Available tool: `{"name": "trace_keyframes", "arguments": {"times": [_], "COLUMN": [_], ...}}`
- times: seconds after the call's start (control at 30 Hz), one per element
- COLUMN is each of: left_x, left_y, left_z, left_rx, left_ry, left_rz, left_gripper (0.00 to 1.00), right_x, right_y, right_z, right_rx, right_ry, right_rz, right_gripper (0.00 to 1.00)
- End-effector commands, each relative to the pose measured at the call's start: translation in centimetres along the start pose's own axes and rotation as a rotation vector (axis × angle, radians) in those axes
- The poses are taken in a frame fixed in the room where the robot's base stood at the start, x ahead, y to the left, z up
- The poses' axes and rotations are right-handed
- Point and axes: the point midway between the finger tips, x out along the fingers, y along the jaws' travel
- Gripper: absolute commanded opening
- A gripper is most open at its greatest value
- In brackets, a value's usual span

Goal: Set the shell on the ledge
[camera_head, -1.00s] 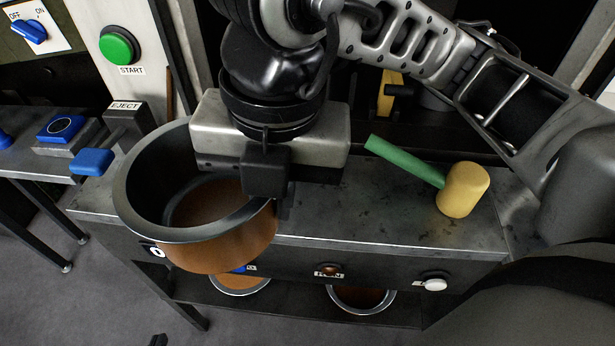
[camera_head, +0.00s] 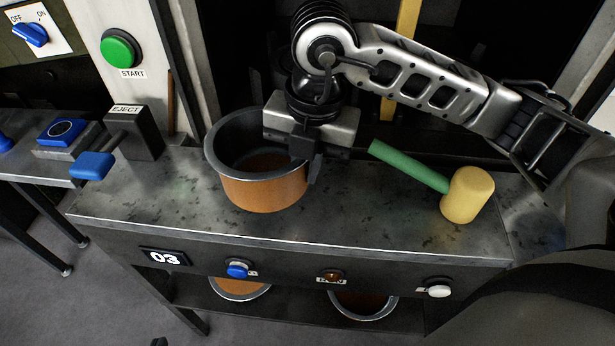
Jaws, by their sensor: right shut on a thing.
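The shell (camera_head: 262,192), a round pot with a copper-coloured outside and a grey rim, is upright over the left half of the grey metal ledge (camera_head: 390,225). Its base looks to be at the ledge surface, but I cannot tell whether it touches. My right gripper (camera_head: 310,168) is shut on the right side of the shell's rim; its fingertips are partly hidden. My left gripper is not in view.
A mallet with a green handle and yellow head (camera_head: 467,195) lies on the ledge to the right. The blue EJECT lever (camera_head: 93,165) stands to the left. Two more pots (camera_head: 362,303) sit on the shelf below. The ledge's front strip is clear.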

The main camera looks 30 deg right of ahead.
Motion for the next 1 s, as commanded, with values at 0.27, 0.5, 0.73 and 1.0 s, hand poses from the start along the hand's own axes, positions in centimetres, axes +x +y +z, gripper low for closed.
{"name": "trace_keyframes", "arguments": {"times": [0.27,0.5,0.73,1.0], "left_x": [-0.3,-0.2,0.0,-0.1], "left_y": [0.0,0.0,0.0,0.0], "left_z": [-0.5,0.0,0.2,0.1], "left_rx": [0.000,0.000,-0.002,-0.001], "left_ry": [0.001,-0.009,-0.009,-0.006], "left_rz": [-0.002,-0.004,-0.003,-0.003], "left_gripper": [0.00,0.00,0.00,0.00], "right_x": [3.2,4.0,4.3,4.3], "right_y": [-0.4,-0.4,-0.4,-0.4], "right_z": [0.9,0.9,0.9,0.8], "right_rx": [0.000,-0.001,-0.001,-0.001], "right_ry": [0.001,-0.001,0.000,0.000], "right_rz": [-0.003,0.001,-0.001,-0.001], "right_gripper": [0.00,0.00,0.19,0.32]}}
